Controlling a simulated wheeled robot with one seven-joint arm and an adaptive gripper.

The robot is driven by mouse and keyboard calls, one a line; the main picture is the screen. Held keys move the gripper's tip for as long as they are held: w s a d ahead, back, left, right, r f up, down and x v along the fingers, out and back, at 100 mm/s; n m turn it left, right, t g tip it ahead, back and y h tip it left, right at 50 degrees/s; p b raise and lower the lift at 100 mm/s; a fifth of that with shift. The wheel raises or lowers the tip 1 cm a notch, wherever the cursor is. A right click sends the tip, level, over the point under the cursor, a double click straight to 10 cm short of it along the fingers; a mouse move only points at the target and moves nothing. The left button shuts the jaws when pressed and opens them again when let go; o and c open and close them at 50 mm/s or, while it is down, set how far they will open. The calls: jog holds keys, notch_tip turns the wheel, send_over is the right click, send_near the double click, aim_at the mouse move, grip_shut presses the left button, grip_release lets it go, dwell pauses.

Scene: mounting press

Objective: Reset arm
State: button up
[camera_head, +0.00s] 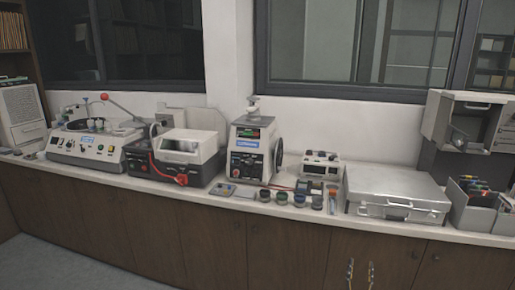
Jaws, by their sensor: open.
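My gripper (360,274) shows only as two thin, dark and yellowish fingertips at the bottom edge, right of centre. They stand apart with nothing between them, in front of the cabinet doors and below the counter. The rest of my gripper and my arm are out of the picture. The mounting press (248,146) stands upright on the counter near the middle, white with a dark front panel, a green display and a black handwheel at its right side. My gripper is well apart from it.
The long counter (105,177) runs along the wall. A polishing machine (90,143) and a black-and-white machine (178,155) stand left. Several small jars (299,199) line the front edge. A metal case (393,189) and folder bins (473,208) stand right. The floor (75,262) at lower left is clear.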

jog(key=w+f+g+y, duration=0.25)
jog(key=f+g, duration=0.45)
jog(key=f, duration=0.5)
jog(key=w+f+g+y, duration=0.1)
jog(key=w+f+g, duration=0.35)
jog(key=f, duration=0.75)
jog(key=s+a+r+n+g+y+p, duration=0.15)
jog(key=s+a+r+g, duration=0.45)
jog(key=s+r, duration=0.95)
jog(key=s+a+r+g+y+p, duration=0.15)
jog(key=s+a+r+g, duration=0.4)
jog(key=s+r, duration=1.05)
jog(key=s+a+r+n+g+y+p, duration=0.1)
jog(key=s+a+r+g+p, duration=0.15)
jog(key=s+a+r, duration=0.95)
jog(key=s+r+t+p, duration=0.1)
jog(key=s+r+t, duration=0.3)
jog(key=s+r, duration=0.8)
notch_tip(320, 180, up, 3)
jog(key=shift+d+r+n+p, duration=0.1)
jog(key=shift+d+n+p, duration=0.2)
jog(key=shift+n, duration=0.15)
jog(key=shift+s, duration=0.1)
jog(key=shift+c, duration=1.2)
